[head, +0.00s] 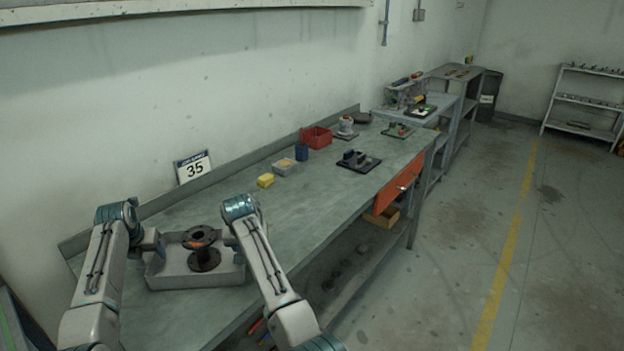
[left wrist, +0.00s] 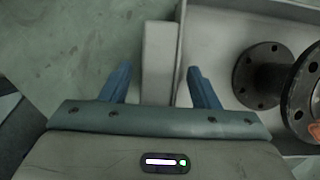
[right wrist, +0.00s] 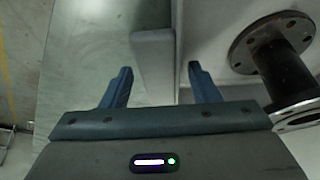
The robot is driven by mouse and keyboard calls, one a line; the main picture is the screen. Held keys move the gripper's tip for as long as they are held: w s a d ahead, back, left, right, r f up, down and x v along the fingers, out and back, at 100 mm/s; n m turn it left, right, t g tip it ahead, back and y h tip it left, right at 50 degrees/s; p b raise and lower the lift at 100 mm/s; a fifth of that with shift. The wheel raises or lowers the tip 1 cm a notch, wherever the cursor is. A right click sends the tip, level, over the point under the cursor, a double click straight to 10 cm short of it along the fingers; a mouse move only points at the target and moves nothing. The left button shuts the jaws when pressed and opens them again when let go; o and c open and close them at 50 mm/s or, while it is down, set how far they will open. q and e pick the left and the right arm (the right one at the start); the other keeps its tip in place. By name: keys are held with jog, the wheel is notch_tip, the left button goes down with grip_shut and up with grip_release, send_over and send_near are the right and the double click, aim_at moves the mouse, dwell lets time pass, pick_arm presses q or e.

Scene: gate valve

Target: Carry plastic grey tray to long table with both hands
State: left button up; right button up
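The plastic grey tray (head: 195,279) rests on the near end of the long table (head: 330,205). A dark flanged pipe piece (head: 204,258) stands inside it. My left gripper (head: 152,243) is at the tray's left end. In the left wrist view its blue fingers (left wrist: 162,86) are open on either side of the tray's end wall (left wrist: 158,55), with gaps showing. My right gripper (right wrist: 162,86) is at the tray's right end, mostly hidden behind its arm in the head view. Its fingers are open on either side of the other end wall (right wrist: 153,60).
A yellow block (head: 265,181), small grey container (head: 285,168), blue cup (head: 301,152), red bin (head: 316,137) and dark fixture (head: 358,160) stand farther along the table. The wall is close behind. Floor (head: 440,270) is clear at right.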

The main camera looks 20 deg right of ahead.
pick_arm(q)
jog(key=shift+r, duration=0.1)
jog(key=shift+r, duration=0.15)
pick_arm(e)
jog(key=shift+w+f, duration=0.1)
pick_arm(q)
jog(key=v, duration=1.1)
jog(key=shift+r, duration=0.25)
pick_arm(e)
jog(key=v, duration=1.2)
pick_arm(q)
jog(key=shift+s, duration=0.15)
